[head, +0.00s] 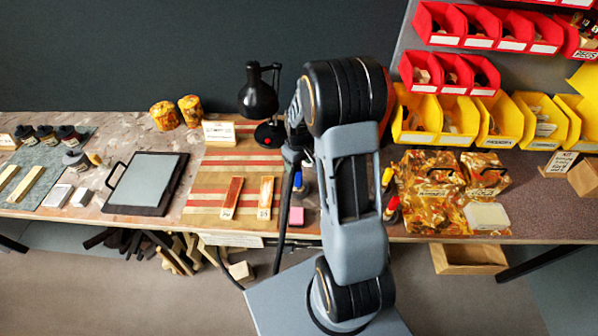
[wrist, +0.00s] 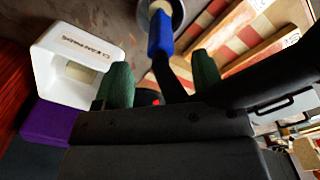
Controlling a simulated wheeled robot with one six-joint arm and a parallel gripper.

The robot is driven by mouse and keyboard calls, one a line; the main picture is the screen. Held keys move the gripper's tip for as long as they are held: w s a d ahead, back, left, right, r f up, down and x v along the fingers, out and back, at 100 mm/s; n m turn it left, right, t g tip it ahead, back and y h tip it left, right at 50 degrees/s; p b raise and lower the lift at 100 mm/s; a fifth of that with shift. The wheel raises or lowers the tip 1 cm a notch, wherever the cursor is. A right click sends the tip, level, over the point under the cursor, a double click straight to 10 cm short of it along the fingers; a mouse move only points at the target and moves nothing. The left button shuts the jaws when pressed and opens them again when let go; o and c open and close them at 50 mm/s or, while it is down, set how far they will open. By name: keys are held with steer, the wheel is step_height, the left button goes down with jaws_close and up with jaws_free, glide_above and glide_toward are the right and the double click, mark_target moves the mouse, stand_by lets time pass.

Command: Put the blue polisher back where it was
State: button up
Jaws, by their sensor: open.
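In the wrist view a blue handle (wrist: 160,36), which looks like the blue polisher, runs from a round grey disc at the top edge towards a dark lower part between my fingers. My gripper (wrist: 161,82) is open, with one green-padded finger on each side of that dark part. I cannot tell whether either finger touches it. In the head view a small blue piece (head: 297,180) shows just left of my arm, above a pink block (head: 297,216). My arm hides the gripper and most of that spot in the head view.
Yellow (head: 387,178) and red (head: 391,207) pieces stand right of my arm. In the wrist view a white labelled container (wrist: 48,55) and a purple block (wrist: 45,122) lie left.

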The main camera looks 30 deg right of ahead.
step_height(320, 180, up, 6)
steer(key=shift+r, duration=0.15)
steer(key=s+a+r+m+t, duration=0.1)
steer(key=s+a+r+t, duration=0.1)
steer(key=s+a+r, duration=0.2)
steer(key=s+a+r+m+t, duration=0.2)
steer(key=s+a+r, duration=0.3)
steer(key=s+r, duration=0.5)
steer(key=shift+s+a+t, duration=0.25)
steer(key=shift+s+t, duration=0.05)
steer(key=shift+s, duration=0.65)
